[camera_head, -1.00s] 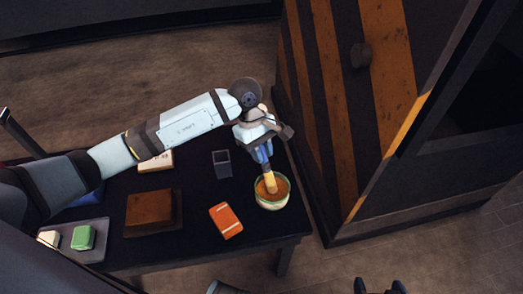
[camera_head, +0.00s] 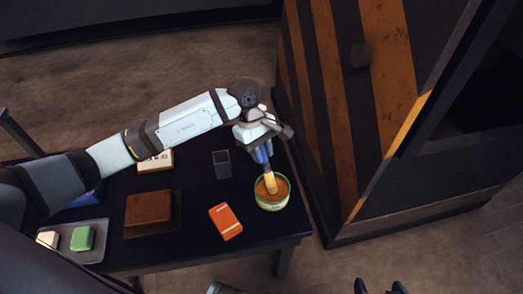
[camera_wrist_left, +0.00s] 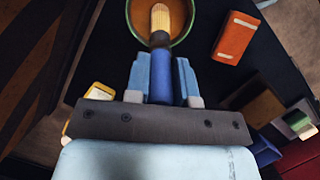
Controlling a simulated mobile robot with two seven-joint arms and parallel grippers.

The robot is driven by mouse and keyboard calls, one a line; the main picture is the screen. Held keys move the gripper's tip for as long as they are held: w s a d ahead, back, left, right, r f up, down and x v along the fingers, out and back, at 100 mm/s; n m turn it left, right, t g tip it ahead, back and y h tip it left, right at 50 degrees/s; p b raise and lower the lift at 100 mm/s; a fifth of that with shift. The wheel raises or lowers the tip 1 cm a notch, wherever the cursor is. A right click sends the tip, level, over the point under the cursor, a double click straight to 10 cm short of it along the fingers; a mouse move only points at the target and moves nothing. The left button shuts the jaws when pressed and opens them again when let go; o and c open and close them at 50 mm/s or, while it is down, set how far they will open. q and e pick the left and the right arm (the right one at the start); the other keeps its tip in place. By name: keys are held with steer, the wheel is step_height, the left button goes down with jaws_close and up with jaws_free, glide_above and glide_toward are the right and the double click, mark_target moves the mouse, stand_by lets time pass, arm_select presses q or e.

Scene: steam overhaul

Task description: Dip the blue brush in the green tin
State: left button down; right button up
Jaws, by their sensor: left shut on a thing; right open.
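The blue brush (camera_wrist_left: 160,72) has a blue handle and a pale yellow bristle end. My left gripper (camera_head: 262,152) is shut on its handle, and the left wrist view shows the blue fingers (camera_wrist_left: 161,85) on both sides of it. The green tin (camera_head: 272,206), a round pot with orange-brown contents, stands near the table's right edge; it also shows in the left wrist view (camera_wrist_left: 188,36). The bristle end is inside the tin's rim, at or in the contents; the exact depth is unclear. My right gripper (camera_head: 380,287) is open, at the bottom edge, away from the table.
An orange box (camera_head: 226,221) lies left of the tin. A dark open holder (camera_head: 222,164) stands behind it. A brown block (camera_head: 149,208), a pale block (camera_head: 156,162) and a grey tray (camera_head: 98,251) with a green block (camera_head: 82,238) are further left. A striped cabinet (camera_head: 355,120) stands right of the table.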

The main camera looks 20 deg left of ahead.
arm_select(q)
steer(key=shift+r+p, duration=0.6)
steer(key=shift+r, duration=0.65)
steer(key=shift+r+p, duration=0.75)
steer(key=shift+r, duration=1.45)
